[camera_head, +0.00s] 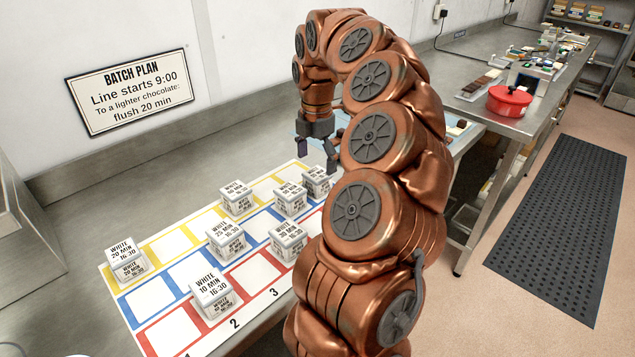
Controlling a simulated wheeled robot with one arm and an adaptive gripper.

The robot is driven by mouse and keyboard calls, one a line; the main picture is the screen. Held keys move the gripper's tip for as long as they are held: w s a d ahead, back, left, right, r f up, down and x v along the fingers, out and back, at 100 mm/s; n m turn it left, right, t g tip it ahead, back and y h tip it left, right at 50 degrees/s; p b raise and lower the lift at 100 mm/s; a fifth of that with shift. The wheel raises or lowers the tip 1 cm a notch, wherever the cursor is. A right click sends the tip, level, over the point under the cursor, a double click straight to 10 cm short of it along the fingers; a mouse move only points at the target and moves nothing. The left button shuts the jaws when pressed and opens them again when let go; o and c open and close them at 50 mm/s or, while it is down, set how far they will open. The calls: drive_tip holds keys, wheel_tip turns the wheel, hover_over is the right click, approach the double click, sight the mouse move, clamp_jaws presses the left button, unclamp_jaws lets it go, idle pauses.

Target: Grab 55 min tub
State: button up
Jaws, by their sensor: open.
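Several white square tubs with printed lids stand on a board with yellow, blue and red outlined cells (148,296). I cannot make out a 55 min label for certain. The nearer lids seem to read 20 min (128,265), 25 min (226,242), 10 min (213,297) and 30 min (288,241). The labels on the back tub (237,200), the middle tub (290,202) and the far tub (316,182) are too small to read surely. My gripper (318,153) is open and points down, just above and behind the far tub. Nothing shows between its fingers.
A sign headed Batch Plan (130,90) hangs on the wall behind. My arm hides the board's right part. A red lidded pot (509,101) and other items stand on the far bench. A dark mat (560,225) lies on the floor. Several cells are bare.

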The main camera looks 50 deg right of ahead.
sight(318, 174)
drive_tip(key=shift+d+f+p, duration=0.1)
drive_tip(key=shift+f+p, duration=0.45)
drive_tip(key=shift+f, duration=2.7)
drive_tip(key=c, duration=1.3)
